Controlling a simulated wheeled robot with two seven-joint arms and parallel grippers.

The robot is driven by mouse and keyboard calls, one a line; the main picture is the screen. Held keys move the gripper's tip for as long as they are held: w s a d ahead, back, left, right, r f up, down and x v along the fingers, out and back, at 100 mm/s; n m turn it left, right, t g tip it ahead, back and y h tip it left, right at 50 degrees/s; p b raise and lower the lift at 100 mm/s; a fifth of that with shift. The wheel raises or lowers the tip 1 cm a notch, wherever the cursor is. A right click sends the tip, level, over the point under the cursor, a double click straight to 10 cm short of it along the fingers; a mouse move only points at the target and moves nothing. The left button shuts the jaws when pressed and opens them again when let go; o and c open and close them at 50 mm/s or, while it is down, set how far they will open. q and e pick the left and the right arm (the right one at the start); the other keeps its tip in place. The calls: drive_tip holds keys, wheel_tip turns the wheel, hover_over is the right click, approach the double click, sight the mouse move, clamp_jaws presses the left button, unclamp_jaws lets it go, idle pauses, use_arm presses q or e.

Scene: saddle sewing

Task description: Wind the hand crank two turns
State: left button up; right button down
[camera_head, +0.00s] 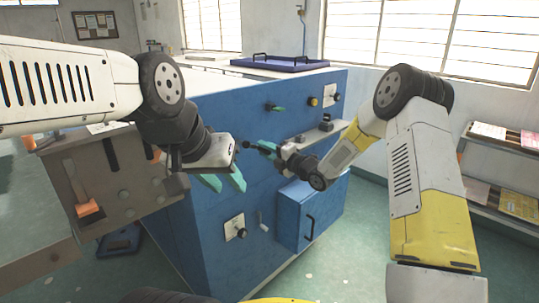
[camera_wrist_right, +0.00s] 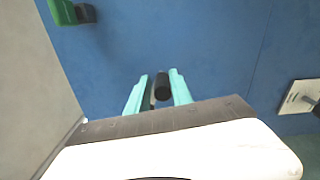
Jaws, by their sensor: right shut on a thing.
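The hand crank's black handle (camera_head: 246,144) sticks out from the front of the blue cabinet (camera_head: 215,118). My right gripper (camera_head: 262,146) is at the handle. In the right wrist view the black handle (camera_wrist_right: 162,84) sits between its two teal fingers (camera_wrist_right: 158,92), which are shut on it. The rest of the crank is hidden behind the gripper. My left gripper (camera_head: 225,182) hangs in front of the cabinet's left part, lower than the right one. Its teal fingers are apart with nothing seen between them.
A green-and-black knob (camera_head: 274,107) and a white switch plate (camera_head: 235,228) are on the cabinet face. A blue box with a handle (camera_head: 312,212) juts out low. A purple tray (camera_head: 280,63) lies on top. Shelves (camera_head: 500,190) stand at right.

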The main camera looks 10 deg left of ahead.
drive_tip(key=r+n, duration=0.1)
drive_tip(key=n, duration=0.1)
drive_tip(key=r+n, duration=0.1)
drive_tip(key=shift+w+d+n, duration=0.1)
drive_tip(key=shift+w+n, duration=0.05)
drive_tip(key=shift+n, duration=0.25)
drive_tip(key=r+n, duration=0.2)
drive_tip(key=n, duration=0.1)
drive_tip(key=shift+n, duration=0.3)
drive_tip(key=r+n, duration=0.1)
drive_tip(key=n, duration=0.2)
drive_tip(key=shift+s+a+r+n, duration=0.2)
drive_tip(key=shift+s+r+n, duration=0.1)
drive_tip(key=shift+r, duration=0.1)
drive_tip(key=shift+s+a+r+n, duration=0.25)
drive_tip(key=shift+r+n, duration=0.15)
drive_tip(key=shift+n, duration=0.55)
drive_tip(key=shift+s+a+r+n, duration=0.1)
drive_tip(key=shift+s+r+n, duration=0.25)
drive_tip(key=shift+n, duration=0.6)
drive_tip(key=shift+w, duration=0.1)
drive_tip(key=c, duration=1.3)
unclamp_jaws()
drive_tip(key=shift+r, duration=0.1)
